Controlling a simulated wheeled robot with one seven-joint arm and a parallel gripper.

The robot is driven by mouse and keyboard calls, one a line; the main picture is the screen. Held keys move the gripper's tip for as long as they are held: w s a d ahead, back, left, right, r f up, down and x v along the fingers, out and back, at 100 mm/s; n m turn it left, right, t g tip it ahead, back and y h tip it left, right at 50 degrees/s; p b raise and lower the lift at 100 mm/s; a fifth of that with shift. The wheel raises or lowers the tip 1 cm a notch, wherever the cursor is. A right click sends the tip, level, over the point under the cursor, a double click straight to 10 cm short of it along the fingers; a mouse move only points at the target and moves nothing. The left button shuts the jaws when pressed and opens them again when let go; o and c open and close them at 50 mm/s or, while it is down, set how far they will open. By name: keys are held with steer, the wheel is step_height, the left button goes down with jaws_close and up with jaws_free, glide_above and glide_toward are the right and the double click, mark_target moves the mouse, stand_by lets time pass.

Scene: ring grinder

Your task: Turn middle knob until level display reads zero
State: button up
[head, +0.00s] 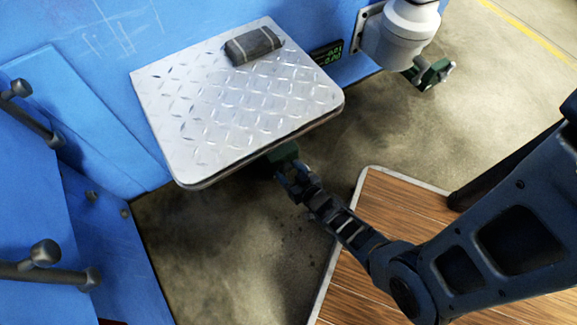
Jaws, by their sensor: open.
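A dark level display (327,53) with two lines of small green digits is on the blue machine at the plate's far right corner. The upper line looks like 0.01, but the digits are too small to read surely. A dark green knob (283,153) shows just below the front edge of the metal plate, partly hidden under it. My gripper (288,172) is open at this knob, its fingers close to it; I cannot tell whether they touch. Another green knob (432,74) is at the right, below a white cylindrical housing, away from my gripper.
The silver tread plate (225,110) juts out above my gripper, with a grey folded cloth-like block (254,45) on it. Blue machine panels with dark handles (40,262) stand at the left. A wooden platform (385,215) lies below my arm. Concrete floor is open around.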

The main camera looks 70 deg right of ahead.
steer(key=shift+w+d+f, duration=0.2)
steer(key=shift+w+d, duration=0.1)
steer(key=shift+w, duration=0.15)
steer(key=c, duration=0.8)
steer(key=shift+o, duration=0.2)
steer(key=shift+m, duration=0.3)
steer(key=shift+s+m+t+y+p, duration=0.1)
steer(key=shift+m+t+y+p, duration=0.35)
steer(key=shift+m, duration=0.25)
steer(key=shift+d, duration=0.1)
